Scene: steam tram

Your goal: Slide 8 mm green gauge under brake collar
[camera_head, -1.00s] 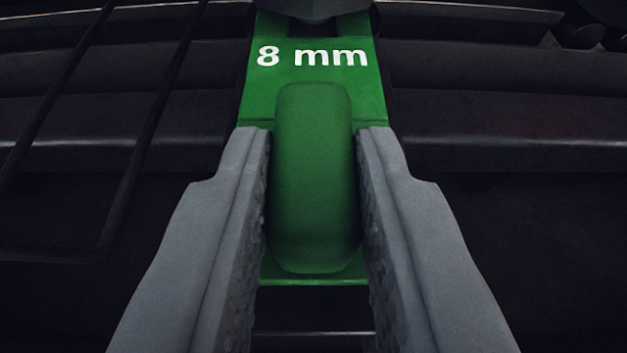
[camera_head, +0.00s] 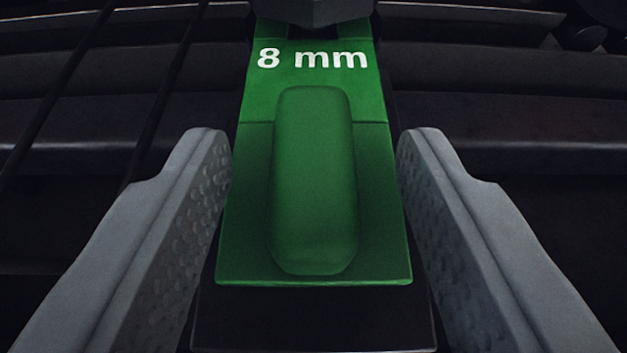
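The green gauge (camera_head: 245,255), marked "8 mm" in white, lies in the middle of the view with a raised rounded grip (camera_head: 314,180) on top. Its far end passes below a dark grey part (camera_head: 318,10) at the top edge, which looks like the brake collar; how far in the gauge reaches is hidden. My gripper (camera_head: 314,150) is open, with one grey finger on each side of the gauge. Both fingers stand clear of the raised grip, with a gap on each side.
A dark flat surface (camera_head: 315,325) shows below the gauge's near end. Thin dark rods (camera_head: 150,110) run slanting at the left. Dark horizontal ledges (camera_head: 510,115) cross behind on both sides. Much of the surroundings is too dark to make out.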

